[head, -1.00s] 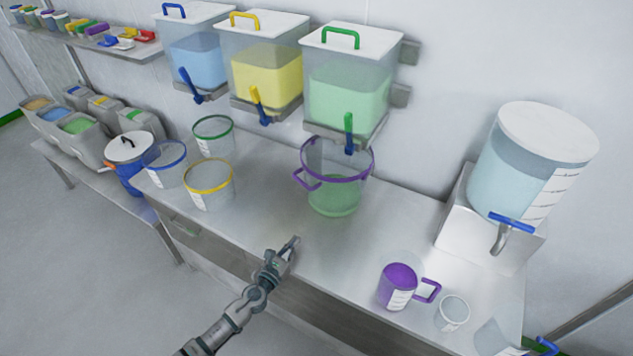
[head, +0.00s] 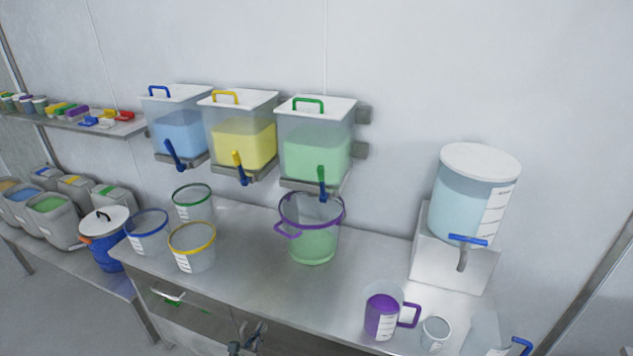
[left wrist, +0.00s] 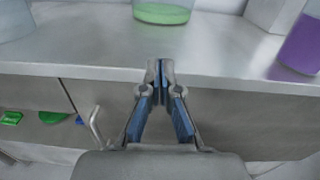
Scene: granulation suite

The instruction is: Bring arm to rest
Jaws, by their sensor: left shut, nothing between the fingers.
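My left gripper (head: 250,334) is low at the bottom of the head view, in front of the steel bench (head: 260,265) and below its top edge. In the left wrist view its two fingers (left wrist: 160,68) meet at the tips, with nothing between them. The bench front edge and a drawer handle (left wrist: 95,128) show behind the fingers. The gripper is apart from the purple-rimmed bucket (head: 312,235), which holds green liquid and stands under the green dispenser (head: 315,158). My right gripper is not in view.
A purple jug (head: 382,315) and a small clear cup (head: 434,333) stand near the bench's front right. Blue-, yellow- and green-rimmed buckets stand at the left; the yellow-rimmed one (head: 192,250) is nearest the edge. A water dispenser (head: 468,205) sits on a steel stand (head: 425,255).

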